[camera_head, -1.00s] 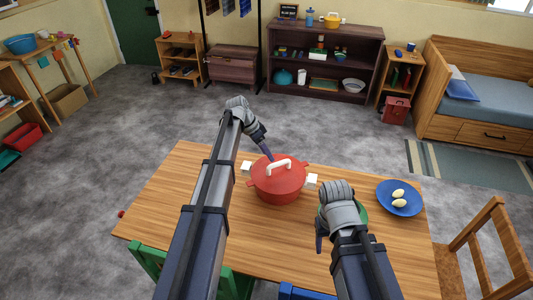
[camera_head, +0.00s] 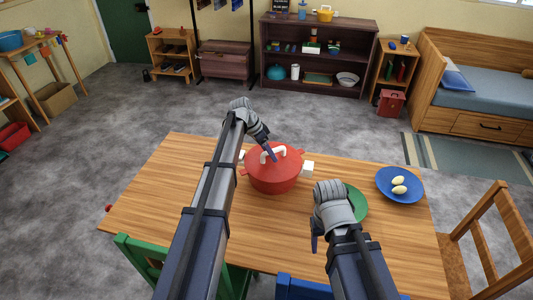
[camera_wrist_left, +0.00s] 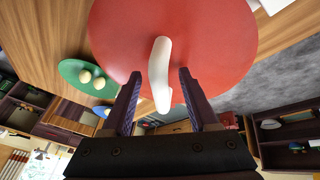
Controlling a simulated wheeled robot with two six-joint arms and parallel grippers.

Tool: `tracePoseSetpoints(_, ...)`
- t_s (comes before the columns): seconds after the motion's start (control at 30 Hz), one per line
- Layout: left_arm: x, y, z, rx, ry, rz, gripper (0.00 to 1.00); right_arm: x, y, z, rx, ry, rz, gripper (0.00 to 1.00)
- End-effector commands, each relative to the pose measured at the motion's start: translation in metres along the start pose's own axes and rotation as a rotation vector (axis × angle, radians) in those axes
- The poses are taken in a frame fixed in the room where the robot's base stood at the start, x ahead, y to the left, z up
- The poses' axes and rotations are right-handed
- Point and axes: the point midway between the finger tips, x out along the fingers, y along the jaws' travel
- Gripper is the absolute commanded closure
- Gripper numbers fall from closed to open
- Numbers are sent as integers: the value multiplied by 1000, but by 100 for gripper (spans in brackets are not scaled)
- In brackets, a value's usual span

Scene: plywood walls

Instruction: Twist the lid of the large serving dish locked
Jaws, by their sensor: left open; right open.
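The large serving dish (camera_head: 274,181) is a red pot with side handles and a red lid (camera_head: 285,163) on top. It stands on the wooden table. The lid's white arched handle (camera_head: 266,155) also shows in the left wrist view (camera_wrist_left: 160,72). My left gripper (camera_head: 272,155) is at the lid handle, partly in front of it. In the left wrist view its fingers (camera_wrist_left: 158,88) are apart, one on each side of the white handle; I cannot tell whether they touch it. My right gripper (camera_head: 315,240) is low over the table, right of the pot, its fingertips hard to see.
White blocks beside the pot include one at its right (camera_head: 308,168). A green plate (camera_head: 356,203) is partly behind my right arm. A blue plate (camera_head: 418,186) holds two pale egg-shaped things. Chairs (camera_head: 508,235) stand around the table; its left part is clear.

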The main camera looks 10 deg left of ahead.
Motion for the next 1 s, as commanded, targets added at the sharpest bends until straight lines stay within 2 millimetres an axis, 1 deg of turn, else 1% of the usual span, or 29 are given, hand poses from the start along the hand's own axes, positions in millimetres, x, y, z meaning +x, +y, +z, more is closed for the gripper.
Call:
tracePoseSetpoints(0.2, 0, 0, 0, 0, 0, 0, 42, -1, 0, 0, 0, 0, 0, 41)
tracePoseSetpoints(0.7, 0, 0, 0, 0, 0, 0, 98, -1, 0, 0, 0, 0, 0, 41)
tracePoseSetpoints(0.73, 0, 0, 0, 0, 0, 0, 100, -1, 0, 0, 0, 0, 0, 41)
tracePoseSetpoints(1.0, 0, 0, 0, 0, 0, 0, 100, -1, 0, 0, 0, 0, 0, 41)
